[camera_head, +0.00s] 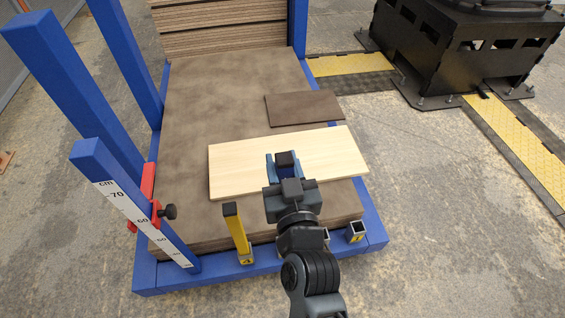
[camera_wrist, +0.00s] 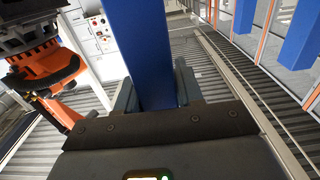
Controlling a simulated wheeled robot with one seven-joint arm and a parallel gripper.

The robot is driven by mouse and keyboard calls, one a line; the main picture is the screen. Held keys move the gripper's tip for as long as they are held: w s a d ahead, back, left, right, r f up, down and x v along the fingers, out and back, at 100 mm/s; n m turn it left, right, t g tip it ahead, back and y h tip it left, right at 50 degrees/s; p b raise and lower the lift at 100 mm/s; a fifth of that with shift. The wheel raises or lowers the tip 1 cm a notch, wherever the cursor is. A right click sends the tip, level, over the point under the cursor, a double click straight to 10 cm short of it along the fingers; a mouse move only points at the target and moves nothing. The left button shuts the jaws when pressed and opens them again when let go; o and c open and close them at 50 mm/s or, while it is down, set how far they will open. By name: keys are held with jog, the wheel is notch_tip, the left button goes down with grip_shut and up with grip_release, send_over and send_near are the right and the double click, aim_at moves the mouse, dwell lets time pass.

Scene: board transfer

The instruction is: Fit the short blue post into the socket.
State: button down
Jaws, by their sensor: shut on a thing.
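My gripper (camera_head: 285,165) is above the pale wooden board, near the front of the blue frame. It is shut on the short blue post (camera_wrist: 139,45), which stands between the two grey fingers in the wrist view. In the head view the gripper and wrist hide most of the post. An open square socket (camera_head: 356,231) with a yellow label sits on the front blue beam at the right. Another socket (camera_head: 326,236) is partly hidden behind my arm. The post is apart from the visible sockets.
A yellow post (camera_head: 236,230) with a black top stands at the front beam. A pale board (camera_head: 235,165) and a small brown board (camera_head: 305,108) lie on the brown stack (camera_head: 200,110). A blue upright with a scale (camera_head: 125,200) and red clamp (camera_head: 148,195) stands left.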

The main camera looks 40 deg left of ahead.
jog(key=shift+f+b, duration=1.55)
jog(key=shift+f, duration=0.2)
notch_tip(320, 180, down, 11)
jog(key=b, duration=1.1)
jog(key=shift+r, duration=0.15)
dwell(4.0)
jog(key=c, duration=0.6)
grip_release()
jog(key=shift+c, duration=0.2)
